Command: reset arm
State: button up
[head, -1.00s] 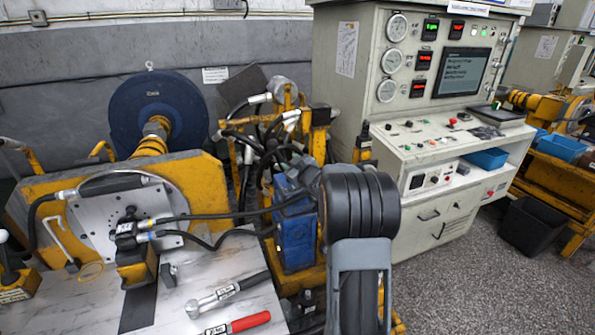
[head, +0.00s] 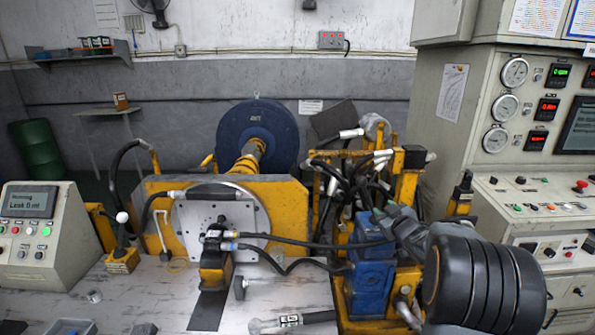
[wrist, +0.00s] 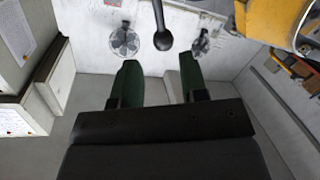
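My gripper (wrist: 160,72) shows in the wrist view as two dark green fingers standing apart with nothing between them. It is open and empty. A dark rod with a rounded end (wrist: 163,40) hangs from the top edge of that view, beyond the fingers; I cannot tell what it is. In the head view, a black ribbed section of my arm is large at the lower right, in front of the rig. The fingers cannot be made out there.
The hydraulic motor rig has a yellow frame (head: 285,205), blue block (head: 370,285) and hoses. A control cabinet (head: 470,115) stands right, and a small console (head: 35,235) left. A socket tool (head: 290,321) lies on the bench.

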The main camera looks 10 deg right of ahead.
jog(key=s+d+f+m+g+h, duration=0.3)
jog(key=d+f+m+g+h, duration=0.1)
jog(key=f, duration=0.3)
jog(key=s+a+f+m+g, duration=0.2)
jog(key=s+a+g, duration=0.1)
jog(key=s+g, duration=0.3)
jog(key=s+a+r+g+y+p, duration=0.1)
jog(key=s+a+r+y, duration=0.1)
jog(key=s+a, duration=0.8)
jog(key=s+a+r+n+g+y+p, duration=0.1)
jog(key=s+a+r+g+y, duration=0.1)
jog(key=s+a, duration=0.8)
jog(key=a+r, duration=0.1)
jog(key=a, duration=0.2)
jog(key=shift+r+p, duration=0.4)
